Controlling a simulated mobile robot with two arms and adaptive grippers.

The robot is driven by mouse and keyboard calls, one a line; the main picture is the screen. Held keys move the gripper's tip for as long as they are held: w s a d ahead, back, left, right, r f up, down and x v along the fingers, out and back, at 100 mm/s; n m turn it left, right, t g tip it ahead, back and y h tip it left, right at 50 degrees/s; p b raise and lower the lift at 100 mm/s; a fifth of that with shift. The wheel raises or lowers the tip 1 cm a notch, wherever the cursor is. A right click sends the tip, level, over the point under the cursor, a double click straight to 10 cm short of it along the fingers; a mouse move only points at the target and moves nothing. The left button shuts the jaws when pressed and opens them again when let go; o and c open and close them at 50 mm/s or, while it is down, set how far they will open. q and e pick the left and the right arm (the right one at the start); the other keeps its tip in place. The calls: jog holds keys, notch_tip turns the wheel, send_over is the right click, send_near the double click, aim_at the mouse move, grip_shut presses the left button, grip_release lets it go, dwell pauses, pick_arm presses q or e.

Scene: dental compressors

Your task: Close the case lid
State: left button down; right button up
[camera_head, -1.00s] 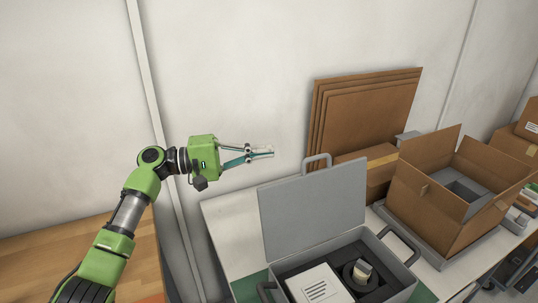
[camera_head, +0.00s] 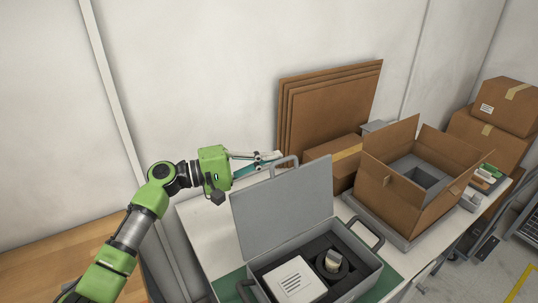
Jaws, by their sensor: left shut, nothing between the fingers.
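The grey case (camera_head: 341,287) stands on the table with its lid (camera_head: 283,208) standing up open at the back. The lid has a handle (camera_head: 284,160) on its top edge. Inside the case's dark foam are a white slotted box (camera_head: 294,280) and a round metal part (camera_head: 332,262). My left gripper (camera_head: 279,156) is shut and empty. Its fingertips are at the lid's top edge, beside the handle; I cannot tell whether they touch. The lid's top edge and handle partly overlap the fingers in view. My right gripper is not in view.
An open cardboard box (camera_head: 399,209) with a grey insert stands right of the case. Flat brown cardboard sheets (camera_head: 333,107) lean on the wall, with a closed carton (camera_head: 345,165) in front. Stacked cartons (camera_head: 486,139) are at far right. The white table (camera_head: 203,227) is bare left of the lid.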

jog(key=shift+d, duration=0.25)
